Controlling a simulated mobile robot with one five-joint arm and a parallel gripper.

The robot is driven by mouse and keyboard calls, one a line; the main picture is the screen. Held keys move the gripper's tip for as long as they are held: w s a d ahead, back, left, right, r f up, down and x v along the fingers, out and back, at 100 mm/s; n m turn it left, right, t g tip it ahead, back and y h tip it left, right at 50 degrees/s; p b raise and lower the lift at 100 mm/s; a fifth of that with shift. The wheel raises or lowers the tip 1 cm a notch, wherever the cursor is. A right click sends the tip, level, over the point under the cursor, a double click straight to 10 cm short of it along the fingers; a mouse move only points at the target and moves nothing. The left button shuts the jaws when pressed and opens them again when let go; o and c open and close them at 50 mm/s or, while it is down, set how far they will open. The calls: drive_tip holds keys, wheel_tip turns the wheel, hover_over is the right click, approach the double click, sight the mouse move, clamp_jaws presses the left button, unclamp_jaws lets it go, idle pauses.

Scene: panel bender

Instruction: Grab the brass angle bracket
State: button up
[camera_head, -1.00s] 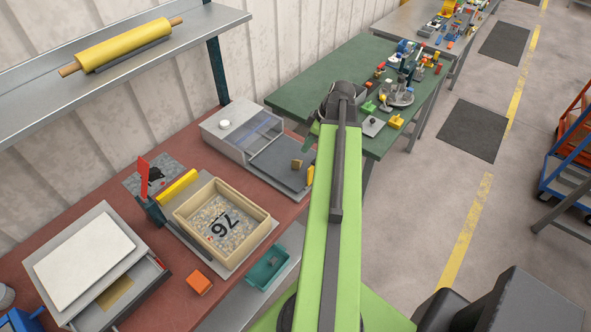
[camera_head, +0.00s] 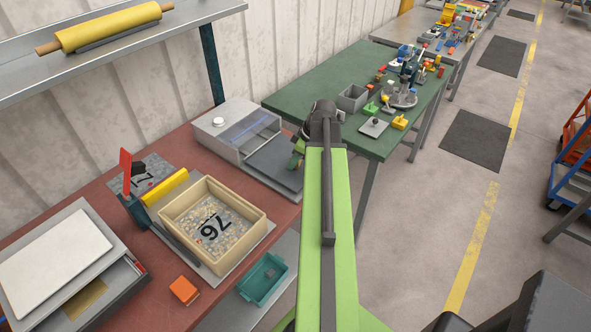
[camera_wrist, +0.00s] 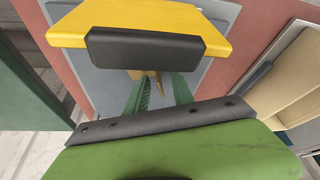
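The brass angle bracket (camera_wrist: 157,84) shows as a small brass-coloured piece in the wrist view, over a grey surface. In the head view, my gripper (camera_head: 299,152) is down at the right end of the red bench, over a dark grey plate (camera_head: 272,165). My arm and gripper hide most of the bracket there.
A grey box with a clear window (camera_head: 237,130) stands left of the plate. A wooden crate (camera_head: 175,222) marked 76, a teal bin (camera_head: 262,280) and an orange block (camera_head: 183,290) are nearer. A green table (camera_head: 312,82) with several small items stands beyond.

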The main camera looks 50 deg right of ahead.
drive_tip(key=shift+r, duration=0.1)
clamp_jaws()
idle(1.2)
